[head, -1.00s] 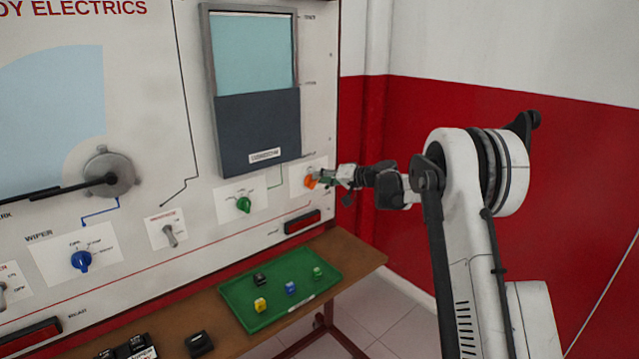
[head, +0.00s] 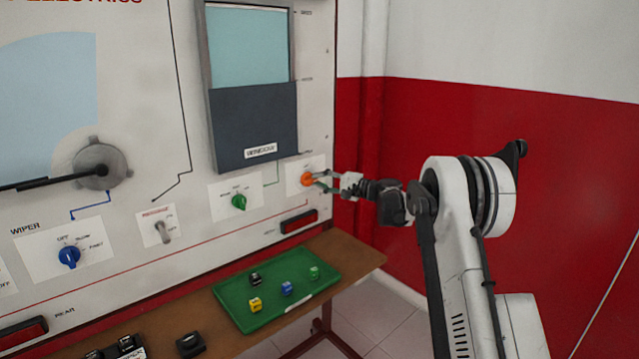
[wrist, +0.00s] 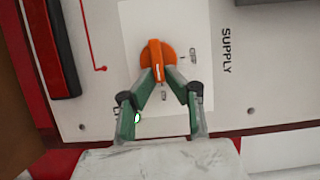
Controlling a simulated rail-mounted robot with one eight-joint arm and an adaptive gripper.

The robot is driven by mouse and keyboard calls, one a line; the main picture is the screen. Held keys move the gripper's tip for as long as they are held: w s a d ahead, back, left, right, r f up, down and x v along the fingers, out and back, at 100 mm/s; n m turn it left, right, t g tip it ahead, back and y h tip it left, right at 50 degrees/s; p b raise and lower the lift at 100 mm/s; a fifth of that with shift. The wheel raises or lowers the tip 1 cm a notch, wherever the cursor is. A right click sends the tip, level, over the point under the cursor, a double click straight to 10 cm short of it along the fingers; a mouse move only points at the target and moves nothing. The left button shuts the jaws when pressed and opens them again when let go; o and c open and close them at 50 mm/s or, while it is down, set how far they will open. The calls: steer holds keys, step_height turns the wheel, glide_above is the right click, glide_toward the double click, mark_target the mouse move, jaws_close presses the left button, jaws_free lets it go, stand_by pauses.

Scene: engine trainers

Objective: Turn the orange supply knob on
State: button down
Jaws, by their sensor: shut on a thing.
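The orange supply knob (head: 307,179) is at the right end of the white panel in the head view. In the wrist view the knob (wrist: 157,62) is a round orange disc with a raised bar, next to the word SUPPLY. The bar runs nearly up and down in that picture. My gripper (wrist: 159,76) has its two green fingers closed on the lower end of the bar, one on each side. In the head view my gripper (head: 319,181) reaches the knob from the right.
A green knob (head: 239,202) is left of the orange one. A grey toggle (head: 163,232) and blue wiper knob (head: 69,257) are further left. A red lamp bar (head: 299,221) sits below. A green tray (head: 238,314) with several small cubes lies on the brown bench (head: 345,262).

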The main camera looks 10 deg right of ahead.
stand_by(0.4)
steer(key=c, duration=1.8)
jaws_free()
steer(key=v, duration=1.2)
steer(key=shift+f, duration=0.1)
